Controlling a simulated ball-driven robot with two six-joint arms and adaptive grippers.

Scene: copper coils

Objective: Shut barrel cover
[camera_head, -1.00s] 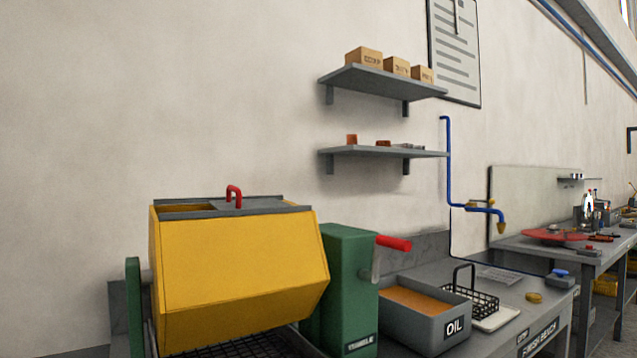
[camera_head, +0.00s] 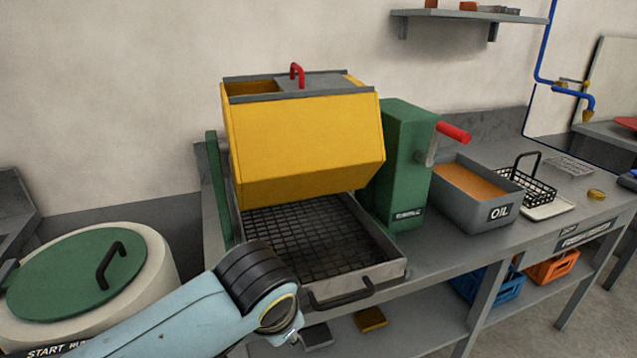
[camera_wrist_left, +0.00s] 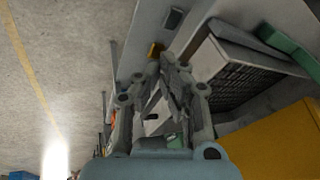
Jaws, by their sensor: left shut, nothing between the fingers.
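The yellow barrel (camera_head: 305,140) sits tilted in its green stand in the head view. Its grey cover (camera_head: 325,82) with a red handle (camera_head: 297,70) lies on the top, toward the right. An opening (camera_head: 250,88) shows left of the cover, so the barrel is partly open. Part of the yellow barrel (camera_wrist_left: 275,145) also shows at the lower right in the wrist view. My left gripper (camera_wrist_left: 172,65) is shut and empty, low in front of the barrel and away from the cover. Its fingers are not clear in the head view. My right gripper is not in view.
A mesh tray (camera_head: 315,235) with a black front handle lies under the barrel. A red crank handle (camera_head: 453,132) sticks out at the right of the green housing (camera_head: 405,165). An oil tank (camera_head: 480,205) stands further right. A green-lidded drum (camera_head: 75,270) is at left.

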